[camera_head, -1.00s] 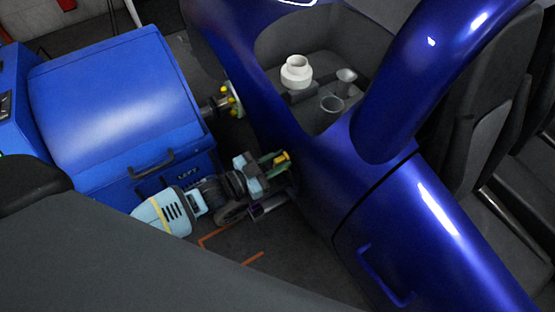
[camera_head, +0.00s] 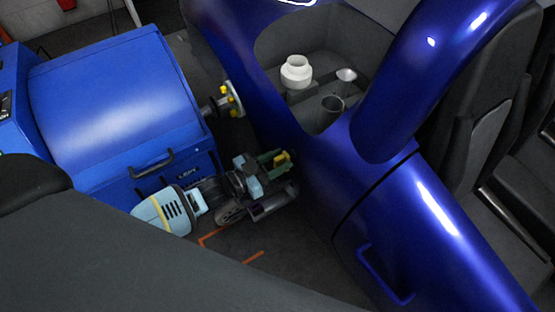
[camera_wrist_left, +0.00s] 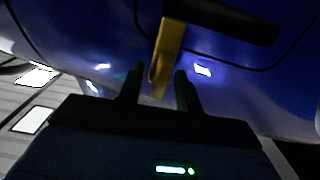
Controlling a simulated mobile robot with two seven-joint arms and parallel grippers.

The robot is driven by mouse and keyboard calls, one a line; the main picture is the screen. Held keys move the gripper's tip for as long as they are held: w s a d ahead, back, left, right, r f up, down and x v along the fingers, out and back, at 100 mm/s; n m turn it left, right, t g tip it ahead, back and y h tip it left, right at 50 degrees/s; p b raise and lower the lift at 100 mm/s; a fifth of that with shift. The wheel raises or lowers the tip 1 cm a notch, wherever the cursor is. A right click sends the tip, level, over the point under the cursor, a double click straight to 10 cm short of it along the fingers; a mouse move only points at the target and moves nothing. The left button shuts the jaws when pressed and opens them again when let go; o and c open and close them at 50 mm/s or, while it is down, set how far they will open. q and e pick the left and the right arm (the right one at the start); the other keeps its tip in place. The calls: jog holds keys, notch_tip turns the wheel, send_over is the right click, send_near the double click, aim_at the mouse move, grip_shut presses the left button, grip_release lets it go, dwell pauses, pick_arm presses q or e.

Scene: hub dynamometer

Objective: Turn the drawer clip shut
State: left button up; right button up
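A yellow clip (camera_wrist_left: 168,52) hangs from a dark bar (camera_wrist_left: 232,22) on a blue curved panel in the left wrist view. Its lower end lies between the two dark fingers of my left gripper (camera_wrist_left: 158,92), closer to the right finger. The fingers stand apart with a visible gap on the clip's left; contact on the right side is unclear. In the head view my left gripper (camera_head: 272,160) is beside the blue car body, with a small yellow part (camera_head: 281,158) at its greenish fingers. My right gripper is not in view. No drawer can be made out clearly.
A blue dynamometer unit (camera_head: 115,95) with a dark handle (camera_head: 152,165) and a hub flange (camera_head: 232,100) stands left of my left gripper. The blue car body (camera_head: 430,220) is close on the right. A white cup-like part (camera_head: 296,72) sits inside its opening.

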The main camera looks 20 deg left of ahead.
aim_at(274, 164)
pick_arm(q)
jog(key=shift+a, duration=0.1)
jog(key=shift+s+a, duration=0.15)
jog(key=shift+s, duration=0.15)
jog(key=v, duration=0.6)
jog(key=shift+s+a, duration=0.35)
jog(key=shift+s, duration=0.1)
